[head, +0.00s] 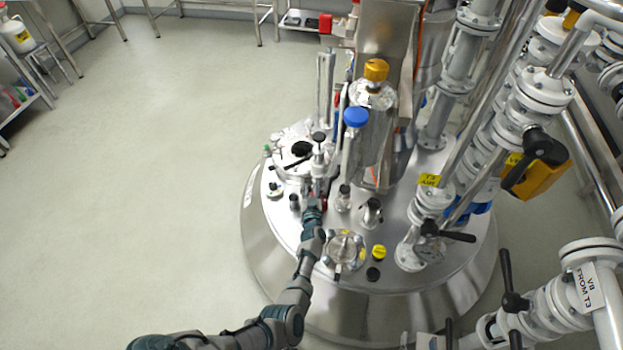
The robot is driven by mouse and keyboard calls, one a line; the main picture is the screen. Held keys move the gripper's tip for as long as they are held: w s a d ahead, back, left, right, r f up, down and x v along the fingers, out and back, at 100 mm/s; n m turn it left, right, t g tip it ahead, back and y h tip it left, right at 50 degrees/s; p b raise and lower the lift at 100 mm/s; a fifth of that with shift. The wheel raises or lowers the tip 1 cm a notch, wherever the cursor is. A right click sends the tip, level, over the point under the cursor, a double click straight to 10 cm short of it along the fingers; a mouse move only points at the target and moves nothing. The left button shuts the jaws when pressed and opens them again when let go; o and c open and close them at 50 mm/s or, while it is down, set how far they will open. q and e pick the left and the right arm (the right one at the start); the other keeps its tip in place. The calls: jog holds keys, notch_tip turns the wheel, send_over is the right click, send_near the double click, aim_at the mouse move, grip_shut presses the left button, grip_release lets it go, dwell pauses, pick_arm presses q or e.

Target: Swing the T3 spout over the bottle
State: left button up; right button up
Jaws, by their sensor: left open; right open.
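My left arm reaches in from the bottom left. Its gripper (314,196) is at the lid of the steel vessel (272,235), among upright fittings. It is open; its fingertips are small and partly hidden, and I cannot tell whether they touch a fitting. A pipe label (585,285) at the lower right seems to read "FROM T3". I cannot tell which part is the T3 spout. A white bottle (17,36) with a yellow label stands at the far upper left; I cannot tell whether it is the task's bottle. My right gripper is not in view.
A steel cylinder with an orange cap (376,70) and a blue-capped fitting (356,117) rise from the lid beside my gripper. Flanged pipes and black-handled valves (541,148) crowd the right. The floor (170,160) at left is clear, with steel tables behind.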

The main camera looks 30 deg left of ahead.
pick_arm(q)
jog(key=r, duration=0.8)
jog(key=shift+d+r, duration=0.2)
jog(key=shift+r, duration=0.15)
jog(key=shift+a, duration=0.1)
